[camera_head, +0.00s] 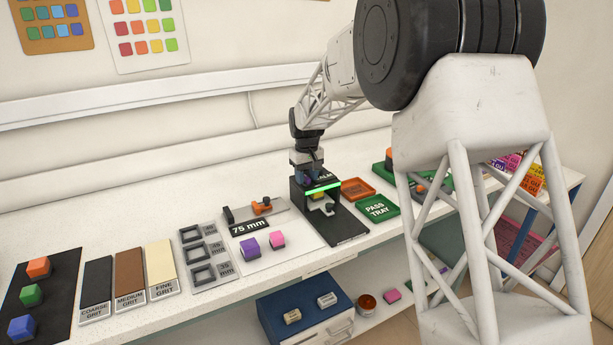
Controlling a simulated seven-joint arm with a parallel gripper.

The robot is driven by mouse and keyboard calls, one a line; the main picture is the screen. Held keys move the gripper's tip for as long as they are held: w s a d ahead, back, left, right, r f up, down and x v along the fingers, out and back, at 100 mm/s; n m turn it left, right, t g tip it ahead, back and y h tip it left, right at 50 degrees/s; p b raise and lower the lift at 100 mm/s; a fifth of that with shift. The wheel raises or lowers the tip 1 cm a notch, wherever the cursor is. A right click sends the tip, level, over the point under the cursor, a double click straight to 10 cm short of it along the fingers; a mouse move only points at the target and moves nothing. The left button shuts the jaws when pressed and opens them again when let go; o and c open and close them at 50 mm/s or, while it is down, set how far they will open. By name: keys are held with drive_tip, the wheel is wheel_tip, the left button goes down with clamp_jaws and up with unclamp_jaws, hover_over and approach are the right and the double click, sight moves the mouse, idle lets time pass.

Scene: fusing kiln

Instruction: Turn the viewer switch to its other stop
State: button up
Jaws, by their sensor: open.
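The viewer (303,194) is a small black housing with a lit green bar (322,188) across its top front edge. It stands on a black base plate (350,228) near the middle of the bench. A small dark knob-like part (330,207) shows at its front opening; I cannot tell whether it is the switch or which stop the switch is at. My gripper (307,177) points down at the top of the viewer, behind the green bar. It is open. Its fingertips are partly hidden by the housing, and I cannot tell whether they touch anything.
An orange tray (357,189) and the green pass tray (378,208) stand close right of the viewer. My arm hides part of the bench's right side.

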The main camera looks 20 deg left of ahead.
drive_tip(key=shift+c, duration=0.4)
clamp_jaws()
drive_tip(key=shift+m, duration=0.4)
drive_tip(key=m, duration=1.2)
drive_tip(key=shift+m, duration=0.3)
drive_tip(key=m, duration=0.4)
drive_tip(key=shift+m, duration=0.3)
